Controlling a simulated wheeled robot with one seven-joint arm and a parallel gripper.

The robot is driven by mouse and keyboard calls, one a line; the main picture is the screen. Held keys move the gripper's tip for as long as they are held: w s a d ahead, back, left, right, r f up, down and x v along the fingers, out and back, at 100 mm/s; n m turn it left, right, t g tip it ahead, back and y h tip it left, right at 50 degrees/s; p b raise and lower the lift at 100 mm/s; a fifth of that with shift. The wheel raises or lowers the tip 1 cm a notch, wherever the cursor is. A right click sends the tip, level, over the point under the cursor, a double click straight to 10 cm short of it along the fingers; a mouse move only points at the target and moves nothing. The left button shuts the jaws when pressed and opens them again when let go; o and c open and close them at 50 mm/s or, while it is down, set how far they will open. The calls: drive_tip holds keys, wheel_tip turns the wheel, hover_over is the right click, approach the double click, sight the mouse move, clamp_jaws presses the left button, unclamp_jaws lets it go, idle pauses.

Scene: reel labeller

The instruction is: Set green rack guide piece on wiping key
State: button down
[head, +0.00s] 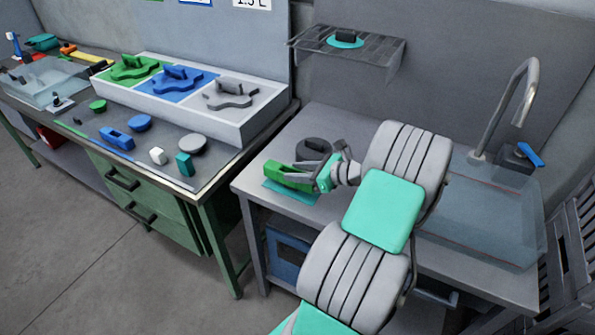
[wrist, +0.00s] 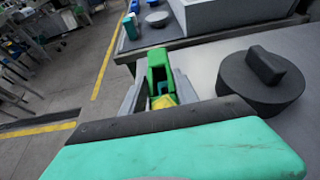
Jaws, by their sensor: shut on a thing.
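The green rack guide piece (head: 287,175) is a blocky green part at the left of the sink table in the head view. My gripper (head: 314,177) is shut on it, reaching from the right. In the wrist view the green piece (wrist: 157,62) stands between the grey fingers, with a yellow patch (wrist: 165,101) near its base. A flat teal pad (head: 291,195) lies on the table under and in front of the piece; it may be the wiping key. I cannot tell whether the piece touches it.
A dark round part with a raised bar (head: 313,149) sits just behind my gripper; the wrist view shows it on the right (wrist: 262,78). A clear sink basin (head: 480,220) is at right. The left bench holds a three-bay tray (head: 235,122) and several loose parts.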

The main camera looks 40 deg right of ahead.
drive_tip(key=shift+f, duration=0.35)
drive_tip(key=shift+f, duration=0.2)
drive_tip(key=c, duration=0.9)
unclamp_jaws()
drive_tip(key=shift+r, duration=0.1)
